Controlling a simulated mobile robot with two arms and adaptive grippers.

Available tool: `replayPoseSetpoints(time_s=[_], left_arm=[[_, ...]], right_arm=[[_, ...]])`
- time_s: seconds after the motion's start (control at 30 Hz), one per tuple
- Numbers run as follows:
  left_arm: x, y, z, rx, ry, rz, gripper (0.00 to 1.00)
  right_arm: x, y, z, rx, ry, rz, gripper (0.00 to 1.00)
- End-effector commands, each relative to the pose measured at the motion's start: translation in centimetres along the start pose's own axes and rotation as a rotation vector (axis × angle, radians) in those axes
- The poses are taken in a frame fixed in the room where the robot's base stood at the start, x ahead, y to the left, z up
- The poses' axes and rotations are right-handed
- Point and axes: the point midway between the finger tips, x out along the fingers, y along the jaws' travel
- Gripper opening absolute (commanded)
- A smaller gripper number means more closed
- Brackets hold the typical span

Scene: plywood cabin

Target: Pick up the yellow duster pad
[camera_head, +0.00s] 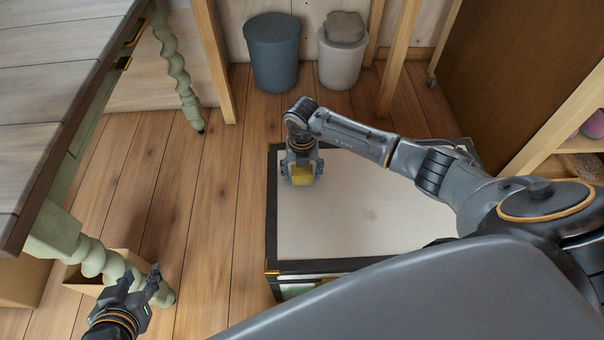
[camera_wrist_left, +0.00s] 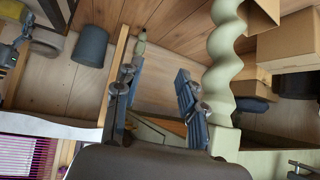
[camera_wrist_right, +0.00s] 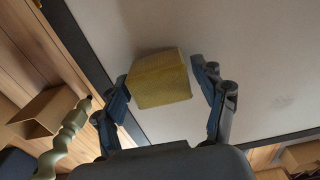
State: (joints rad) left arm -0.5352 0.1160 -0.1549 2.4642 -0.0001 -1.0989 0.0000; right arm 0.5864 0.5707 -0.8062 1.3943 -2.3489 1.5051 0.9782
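The yellow duster pad (camera_head: 302,175) is a small yellow block at the left part of the white-topped chest (camera_head: 360,215). My right gripper (camera_head: 301,180) reaches down over it. In the right wrist view the pad (camera_wrist_right: 160,78) lies between the two widely spread fingers (camera_wrist_right: 163,85), close to both. Firm contact is not clear, and neither is whether the pad touches the chest top. My left gripper (camera_head: 140,283) is open and empty at lower left, beside the green twisted table leg; its spread fingers show in the left wrist view (camera_wrist_left: 156,82).
A wooden table (camera_head: 50,95) with green twisted legs stands at left, an open cardboard box (camera_head: 90,285) under it. A blue bin (camera_head: 273,55) and a white bin (camera_head: 342,60) stand at the back. Plank floor is clear between table and chest.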

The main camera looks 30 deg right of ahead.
Motion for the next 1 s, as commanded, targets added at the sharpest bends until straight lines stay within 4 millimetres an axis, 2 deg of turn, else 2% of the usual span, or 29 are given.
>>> replayPoseSetpoints(time_s=[0.03,0.13,0.17,0.23,0.27,0.6,0.87,1.0], left_arm=[[0.0,0.0,0.0,0.0,0.0,0.0,0.4],[0.0,0.0,0.0,0.0,-0.001,0.0,0.4],[0.0,0.0,0.0,0.0,-0.001,0.0,0.4],[0.0,0.0,0.0,0.0,-0.001,0.0,0.4],[0.0,0.0,0.0,0.0,-0.002,0.0,0.4],[-0.1,0.0,0.3,-0.001,-0.019,-0.001,0.4],[-1.6,-0.5,4.2,-0.005,-0.217,-0.012,0.4],[-3.4,-0.9,7.3,-0.01,-0.377,-0.02,0.4]], right_arm=[[0.0,0.0,0.0,0.0,0.0,0.0,0.52],[0.0,0.0,0.0,0.0,0.0,0.0,0.32],[0.0,0.0,0.0,0.0,0.0,0.0,0.29],[0.0,0.0,0.0,0.0,0.0,0.0,0.29],[0.0,0.0,0.0,0.0,0.0,0.0,0.25],[-0.6,0.0,0.0,-0.001,0.0,0.0,0.25],[-3.5,0.0,0.1,-0.001,-0.003,0.0,0.25],[-4.9,-0.1,-1.3,-0.002,0.0,0.001,0.25]])
